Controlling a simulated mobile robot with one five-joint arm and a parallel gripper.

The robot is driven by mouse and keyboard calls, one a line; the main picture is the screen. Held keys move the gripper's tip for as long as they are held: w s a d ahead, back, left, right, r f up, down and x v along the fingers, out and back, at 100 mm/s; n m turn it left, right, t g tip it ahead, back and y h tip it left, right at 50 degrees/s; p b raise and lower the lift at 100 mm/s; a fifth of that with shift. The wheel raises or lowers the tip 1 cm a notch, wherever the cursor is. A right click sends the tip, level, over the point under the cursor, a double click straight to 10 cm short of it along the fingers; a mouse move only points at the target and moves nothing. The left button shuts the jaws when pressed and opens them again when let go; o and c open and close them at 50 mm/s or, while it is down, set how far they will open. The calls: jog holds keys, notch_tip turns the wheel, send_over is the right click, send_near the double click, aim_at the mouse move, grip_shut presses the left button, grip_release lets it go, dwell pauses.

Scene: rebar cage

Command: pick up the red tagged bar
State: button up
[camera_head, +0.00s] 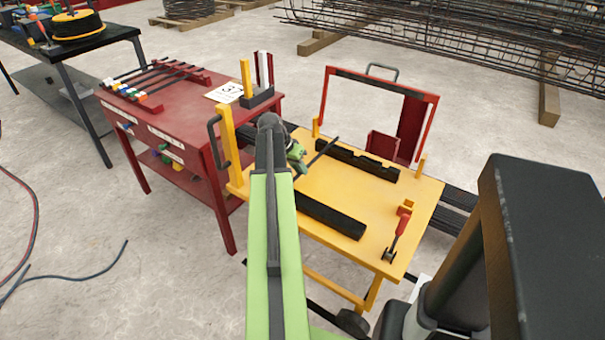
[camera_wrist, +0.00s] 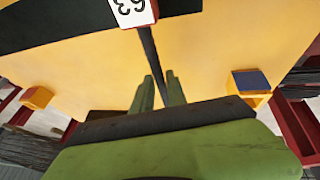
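The tagged bar (camera_wrist: 150,55) is a thin dark rod with a white numbered label on a red-edged tag (camera_wrist: 133,12) at its far end in the wrist view. The rod runs down from the tag into the gap between the two green fingers of my gripper (camera_wrist: 160,92), which look closed on it. In the head view my gripper (camera_head: 296,158) is over the left part of the yellow table (camera_head: 345,255), with a dark rod (camera_head: 322,153) slanting across it. The tag cannot be made out in the head view; my arm hides part of that area.
A red cart (camera_head: 185,115) on the left holds several bars with coloured tags. Black blocks (camera_head: 330,215), yellow posts (camera_head: 421,168) and a red-handled clamp (camera_head: 399,232) stand on the table. A red frame (camera_head: 327,97) rises behind it. A rebar cage (camera_head: 440,30) lies beyond.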

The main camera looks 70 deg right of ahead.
grip_shut()
dwell(0.9)
dwell(0.4)
jog(key=shift+r+p, duration=0.7)
notch_tip(320, 180, up, 3)
jog(key=p, duration=0.3)
jog(key=shift+r, duration=0.15)
jog(key=s+a+r+p, duration=0.6)
jog(key=s+p, duration=0.1)
jog(key=s, duration=0.3)
jog(key=shift+r, duration=0.3)
